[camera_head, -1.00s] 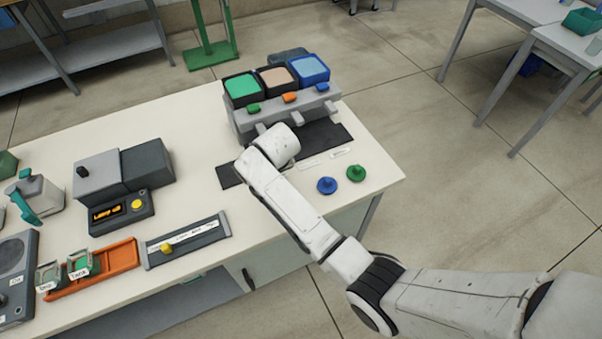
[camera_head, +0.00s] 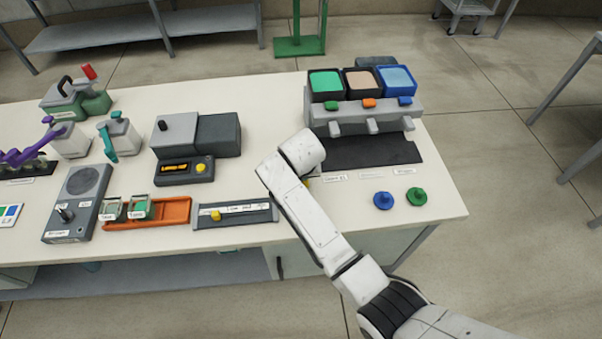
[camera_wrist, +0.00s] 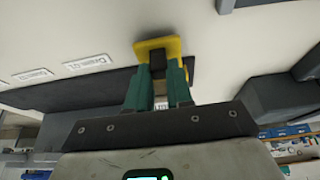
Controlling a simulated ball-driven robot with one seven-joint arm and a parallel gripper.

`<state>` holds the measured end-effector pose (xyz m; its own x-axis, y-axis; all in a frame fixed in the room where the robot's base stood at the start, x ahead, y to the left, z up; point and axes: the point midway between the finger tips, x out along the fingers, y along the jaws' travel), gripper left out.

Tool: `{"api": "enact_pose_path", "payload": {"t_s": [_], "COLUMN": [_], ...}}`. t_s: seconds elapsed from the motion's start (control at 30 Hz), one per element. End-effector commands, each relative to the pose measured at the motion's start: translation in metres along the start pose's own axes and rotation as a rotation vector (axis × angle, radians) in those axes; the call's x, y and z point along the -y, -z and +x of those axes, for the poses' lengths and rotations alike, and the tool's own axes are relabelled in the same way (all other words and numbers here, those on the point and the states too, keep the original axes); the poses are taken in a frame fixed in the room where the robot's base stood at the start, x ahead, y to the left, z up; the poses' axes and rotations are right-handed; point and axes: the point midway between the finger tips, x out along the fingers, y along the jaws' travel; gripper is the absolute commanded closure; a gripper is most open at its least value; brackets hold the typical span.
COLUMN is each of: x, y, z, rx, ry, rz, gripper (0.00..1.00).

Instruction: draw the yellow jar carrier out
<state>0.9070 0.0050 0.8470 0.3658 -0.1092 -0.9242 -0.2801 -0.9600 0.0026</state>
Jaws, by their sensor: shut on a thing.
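The yellow jar carrier (camera_wrist: 150,46) shows in the wrist view as a yellow piece with a dark block at its middle. My gripper (camera_wrist: 158,78), with green fingers, is shut on it just above the pale bench top. In the head view only a small yellow bit (camera_head: 308,183) shows beside my white arm, which hides the gripper and most of the carrier. Whether a jar sits in the carrier cannot be seen. The grey dispenser (camera_head: 350,117) with green, tan and blue tanks stands behind and right of my arm, on a dark mat (camera_head: 395,152).
Blue (camera_head: 383,200) and green (camera_head: 415,197) knobbed discs lie near the front right of the bench. Left of my arm are a grey slider rail (camera_head: 250,213), an orange tray (camera_head: 176,211) and a grey boxy device (camera_head: 215,135). Bare bench lies around the discs.

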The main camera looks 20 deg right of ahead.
Motion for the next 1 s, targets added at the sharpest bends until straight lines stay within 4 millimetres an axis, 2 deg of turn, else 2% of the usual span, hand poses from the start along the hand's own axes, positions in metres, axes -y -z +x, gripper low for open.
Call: {"api": "enact_pose_path", "payload": {"t_s": [0.07, 0.1, 0.33, 0.67, 0.77, 1.0], "x": [0.005, 0.005, 0.004, 0.003, 0.003, 0.004], "y": [0.000, 0.000, 0.000, 0.000, 0.001, 0.000], "z": [-0.001, -0.001, -0.001, -0.004, -0.014, -0.057], "rx": [-0.003, -0.003, -0.003, -0.002, -0.003, -0.005], "ry": [0.010, 0.010, 0.008, 0.006, 0.007, 0.008], "rz": [-0.004, -0.004, -0.004, -0.003, -0.003, -0.005], "gripper": [1.00, 0.75, 0.53, 0.53, 0.53, 0.53]}}
